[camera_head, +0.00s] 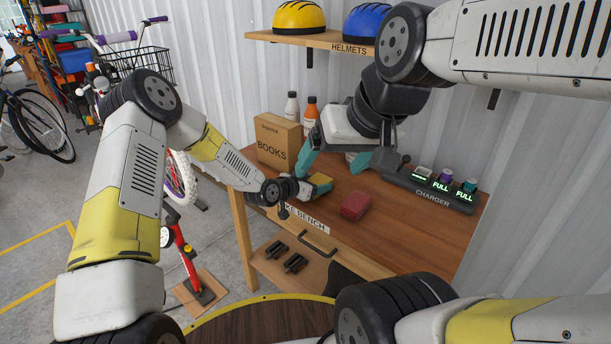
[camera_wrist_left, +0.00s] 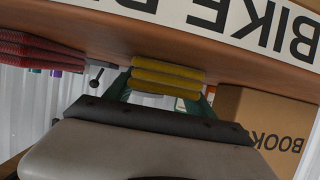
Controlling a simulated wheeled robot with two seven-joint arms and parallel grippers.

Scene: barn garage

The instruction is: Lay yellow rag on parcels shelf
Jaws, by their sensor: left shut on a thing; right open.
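The yellow rag (camera_head: 321,180) is a small folded stack at the front of the wooden bench, below the box of books. My left gripper (camera_head: 309,187) is shut on it. In the left wrist view the folded rag (camera_wrist_left: 167,78) sits between the teal fingers, close to the bench top; I cannot tell whether it touches it. My right gripper (camera_head: 335,163) is open and empty over the bench, behind the rag, its teal fingers spread. No shelf marked as parcels shows in these views.
A folded red rag (camera_head: 355,206) lies on the bench (camera_head: 410,238), right of the yellow one. A books box (camera_head: 278,142), bottles (camera_head: 310,111) and a charger (camera_head: 430,190) stand behind. A helmets shelf (camera_head: 318,40) hangs above. Bicycles (camera_head: 40,125) stand at the left.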

